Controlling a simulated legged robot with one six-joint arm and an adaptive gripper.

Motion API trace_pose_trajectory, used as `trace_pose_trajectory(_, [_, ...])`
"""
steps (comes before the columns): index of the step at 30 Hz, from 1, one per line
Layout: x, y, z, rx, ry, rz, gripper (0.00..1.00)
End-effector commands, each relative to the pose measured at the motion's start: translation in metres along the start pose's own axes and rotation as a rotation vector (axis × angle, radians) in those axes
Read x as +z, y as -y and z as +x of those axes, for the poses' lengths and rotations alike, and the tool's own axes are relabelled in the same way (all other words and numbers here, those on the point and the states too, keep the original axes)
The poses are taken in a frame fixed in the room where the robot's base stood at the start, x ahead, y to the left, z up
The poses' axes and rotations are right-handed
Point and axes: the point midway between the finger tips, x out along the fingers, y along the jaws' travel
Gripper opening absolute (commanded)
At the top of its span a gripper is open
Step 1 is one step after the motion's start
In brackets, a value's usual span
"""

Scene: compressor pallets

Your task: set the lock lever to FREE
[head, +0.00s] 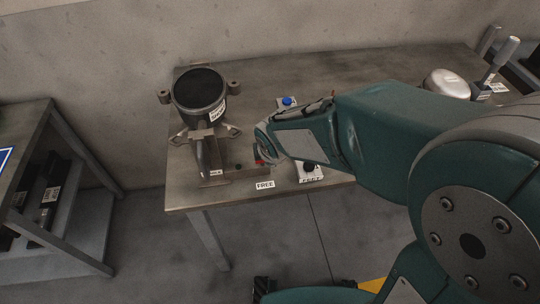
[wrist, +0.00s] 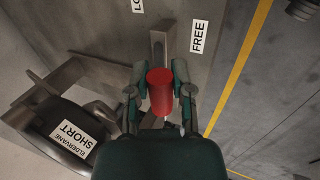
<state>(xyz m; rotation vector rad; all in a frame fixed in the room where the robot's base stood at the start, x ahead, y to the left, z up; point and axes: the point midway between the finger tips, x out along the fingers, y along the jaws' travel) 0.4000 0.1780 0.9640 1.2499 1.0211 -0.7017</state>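The lock lever shows in the wrist view as a grey bar (wrist: 158,42) with a red handle (wrist: 160,92). In the head view only a bit of red (head: 258,162) shows beside my gripper (head: 262,150). In the wrist view my gripper (wrist: 160,80) has one finger on each side of the red handle, both seeming to press against it. The bar's end lies between the FREE label (wrist: 199,37) and a partly cut-off label beginning "LO" (wrist: 138,5). The FREE label (head: 265,185) is at the table's front edge in the head view.
A dark cylinder (head: 200,92) stands in a bracket left of my gripper. A blue button (head: 288,101), a small labelled box (head: 310,171), a pale dome (head: 447,83) and an upright handle (head: 500,60) are on the table (head: 190,195). Another rack (head: 30,130) stands left.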

Motion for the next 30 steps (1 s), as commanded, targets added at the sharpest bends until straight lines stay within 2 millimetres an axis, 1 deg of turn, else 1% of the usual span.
trace_pose_trajectory(1, [0.0, 0.001, 0.001, -0.004, 0.001, 0.0, 0.43])
trace_pose_trajectory(2, [0.0, 0.001, 0.001, -0.003, 0.001, 0.0, 0.56])
trace_pose_trajectory(3, [0.0, 0.001, 0.001, -0.003, 0.001, 0.0, 0.65])
trace_pose_trajectory(13, [0.0, 0.0, 0.0, 0.0, 0.0, 0.0, 0.65])
trace_pose_trajectory(17, [0.0, -0.001, -0.007, 0.003, 0.0, -0.001, 0.65])
trace_pose_trajectory(20, [0.0, -0.002, -0.021, 0.006, -0.001, 0.001, 0.65])
trace_pose_trajectory(30, [-0.001, -0.001, -0.085, 0.005, -0.001, -0.001, 0.65])
